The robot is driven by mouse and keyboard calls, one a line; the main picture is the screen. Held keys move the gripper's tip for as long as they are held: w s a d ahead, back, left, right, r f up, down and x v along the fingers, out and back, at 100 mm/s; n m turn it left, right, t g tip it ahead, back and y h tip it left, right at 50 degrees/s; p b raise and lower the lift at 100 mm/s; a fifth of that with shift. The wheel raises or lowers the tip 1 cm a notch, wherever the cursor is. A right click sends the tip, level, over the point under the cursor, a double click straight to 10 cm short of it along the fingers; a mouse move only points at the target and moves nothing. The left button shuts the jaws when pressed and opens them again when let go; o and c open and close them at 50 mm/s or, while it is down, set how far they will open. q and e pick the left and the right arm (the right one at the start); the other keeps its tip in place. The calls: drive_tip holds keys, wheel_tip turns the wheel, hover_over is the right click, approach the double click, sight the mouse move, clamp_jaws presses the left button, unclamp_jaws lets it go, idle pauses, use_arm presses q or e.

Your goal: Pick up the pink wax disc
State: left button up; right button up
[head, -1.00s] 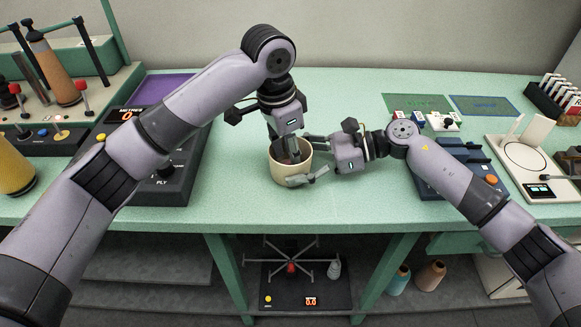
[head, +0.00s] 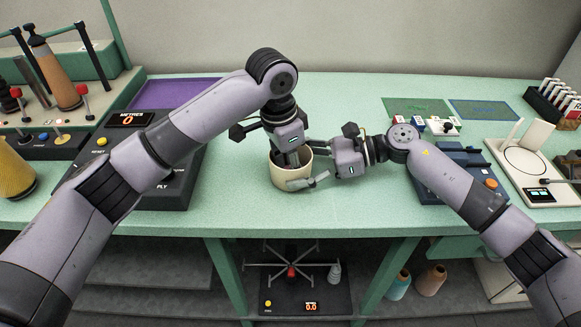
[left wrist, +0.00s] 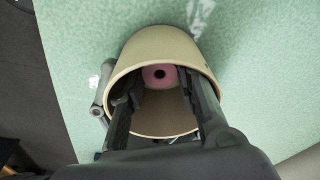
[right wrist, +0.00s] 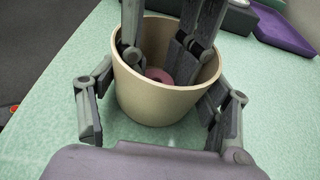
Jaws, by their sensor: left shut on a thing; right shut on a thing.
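My right gripper (right wrist: 155,115) is shut around the outside of the pot, with a finger on each side. The pot stands upright on the green bench.
A black metre counter (head: 160,190) stands left of the pot, beside a purple mat (head: 175,92). A blue-grey device (head: 455,165) and a white scale (head: 510,160) stand to the right. Bare bench lies in front of and behind the pot.

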drive_tip(key=shift+s+a, duration=0.1)
drive_tip(key=shift+r+p, duration=0.3)
drive_tip(key=shift+p, duration=0.1)
drive_tip(key=shift+r+p, duration=0.9)
use_arm(q)
wheel_tip(320, 180, up, 12)
drive_tip(key=shift+w, duration=0.1)
use_arm(e)
drive_tip(key=shift+w, duration=0.2)
drive_tip(key=o, duration=0.9)
drive_tip(key=shift+o, duration=0.2)
